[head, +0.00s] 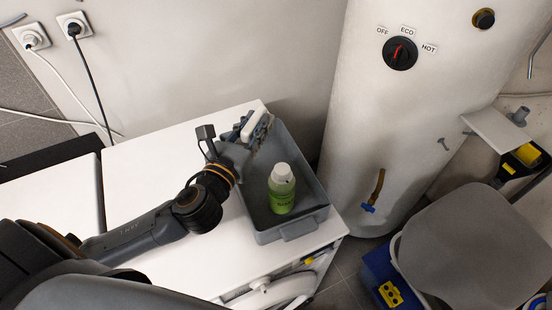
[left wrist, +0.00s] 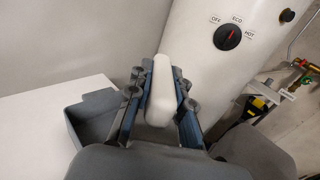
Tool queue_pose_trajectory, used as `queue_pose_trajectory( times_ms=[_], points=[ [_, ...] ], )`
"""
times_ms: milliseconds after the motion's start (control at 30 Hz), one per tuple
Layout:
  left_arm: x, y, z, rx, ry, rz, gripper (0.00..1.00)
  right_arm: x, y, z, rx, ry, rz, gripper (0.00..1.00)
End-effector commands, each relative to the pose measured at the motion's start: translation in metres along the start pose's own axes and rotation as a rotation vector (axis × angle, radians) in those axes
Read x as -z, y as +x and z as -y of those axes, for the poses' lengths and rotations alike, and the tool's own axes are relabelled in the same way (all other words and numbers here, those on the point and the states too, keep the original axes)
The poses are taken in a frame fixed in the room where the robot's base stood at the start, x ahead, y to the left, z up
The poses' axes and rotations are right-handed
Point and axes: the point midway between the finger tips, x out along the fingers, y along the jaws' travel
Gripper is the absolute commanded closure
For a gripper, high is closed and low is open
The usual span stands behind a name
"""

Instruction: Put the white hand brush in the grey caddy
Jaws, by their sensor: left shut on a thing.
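The white hand brush (head: 251,124) is clamped between the fingers of my left gripper (head: 249,128) in the head view. In the left wrist view the brush (left wrist: 161,92) stands out between the two fingers of the gripper (left wrist: 160,112). The grey caddy (head: 289,232) sits on the white top, and the gripper with the brush is over its far end. A caddy wall (left wrist: 93,118) also shows in the left wrist view. I cannot tell whether the brush touches the caddy. My right gripper is not in view.
A green bottle with a white cap (head: 282,190) stands inside the caddy. A white boiler (head: 400,130) rises close behind and to the right. The white top (head: 140,170) is clear left of the caddy. A blue crate (head: 378,272) is on the floor at right.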

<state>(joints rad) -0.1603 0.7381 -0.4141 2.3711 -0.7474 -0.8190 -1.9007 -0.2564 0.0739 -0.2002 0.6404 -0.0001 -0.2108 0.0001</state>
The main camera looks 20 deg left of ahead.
Motion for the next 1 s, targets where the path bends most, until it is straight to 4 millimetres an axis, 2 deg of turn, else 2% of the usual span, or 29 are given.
queue_pose_trajectory(
  times_ms=[233, 367, 467, 600, 733, 867, 1000],
  points=[
    [0.018, 0.043, -0.023, -0.006, 0.000, -0.001, 1.00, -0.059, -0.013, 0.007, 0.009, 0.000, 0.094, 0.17],
    [0.032, 0.072, -0.037, -0.006, -0.001, 0.001, 1.00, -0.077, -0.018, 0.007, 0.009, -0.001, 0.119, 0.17],
    [0.053, 0.090, -0.047, -0.007, -0.004, -0.002, 1.00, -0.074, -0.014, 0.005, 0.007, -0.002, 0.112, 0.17],
    [0.077, 0.108, -0.055, -0.005, -0.004, -0.001, 1.00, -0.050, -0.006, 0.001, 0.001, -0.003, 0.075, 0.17],
    [0.089, 0.117, -0.060, -0.003, -0.003, 0.001, 1.00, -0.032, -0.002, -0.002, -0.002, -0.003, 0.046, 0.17],
    [0.097, 0.123, -0.063, -0.003, -0.002, 0.000, 1.00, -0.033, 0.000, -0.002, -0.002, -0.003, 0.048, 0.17],
    [0.119, 0.124, -0.062, -0.002, -0.007, -0.004, 1.00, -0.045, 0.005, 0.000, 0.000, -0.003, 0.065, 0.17]
  ],
)
